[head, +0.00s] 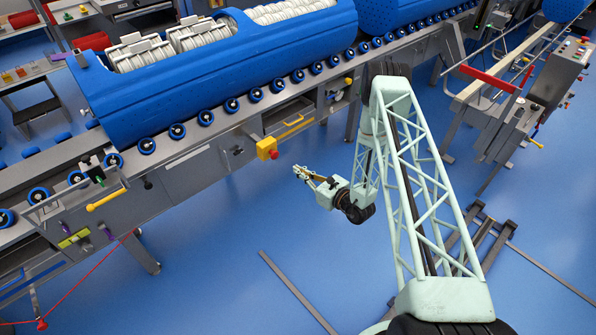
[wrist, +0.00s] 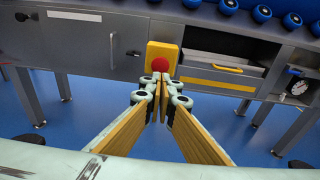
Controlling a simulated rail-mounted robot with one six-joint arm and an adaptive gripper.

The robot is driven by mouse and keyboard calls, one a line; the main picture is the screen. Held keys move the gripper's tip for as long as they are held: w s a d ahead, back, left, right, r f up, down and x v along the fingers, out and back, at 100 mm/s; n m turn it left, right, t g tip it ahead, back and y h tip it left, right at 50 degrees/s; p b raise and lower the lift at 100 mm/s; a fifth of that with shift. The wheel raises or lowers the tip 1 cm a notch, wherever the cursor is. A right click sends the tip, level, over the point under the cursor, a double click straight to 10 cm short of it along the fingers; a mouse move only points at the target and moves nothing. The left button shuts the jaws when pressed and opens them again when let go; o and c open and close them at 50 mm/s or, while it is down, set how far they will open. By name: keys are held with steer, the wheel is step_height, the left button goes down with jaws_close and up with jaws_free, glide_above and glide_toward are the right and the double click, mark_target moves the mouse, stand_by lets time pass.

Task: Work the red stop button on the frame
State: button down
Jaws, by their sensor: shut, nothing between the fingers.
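The red stop button (wrist: 160,65) sits on a yellow box (wrist: 163,50) fixed to the front of the grey conveyor frame. In the head view the yellow box (head: 266,147) shows on the frame's front side, with the red button (head: 274,153) on its right face. My gripper (head: 298,170) is apart from the button, to its lower right in the head view. In the wrist view my gripper (wrist: 159,82) is shut and empty, its fingertips just below the button in the picture and partly overlapping the box's lower edge.
An open drawer with a yellow handle (wrist: 213,68) is right of the box. Blue rollers (head: 232,105) line the conveyor, which carries a large blue tub (head: 215,70). A control panel (head: 560,72) stands at the right. Blue floor lies clear below my gripper.

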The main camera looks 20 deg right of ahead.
mark_target(276, 155)
steer(key=b+x, duration=0.1)
steer(key=x, duration=1.1)
steer(key=shift+s+f+b, duration=0.1)
steer(key=shift+b, duration=0.3)
steer(key=shift+w+a, duration=0.15)
steer(key=shift+w, duration=0.2)
steer(key=shift+b+x, duration=0.55)
steer(key=shift+x, duration=0.45)
steer(key=shift+s, duration=0.1)
steer(key=shift+v, duration=0.95)
steer(key=p+v, duration=0.2)
steer(key=v, duration=1)
steer(key=shift+r, duration=0.2)
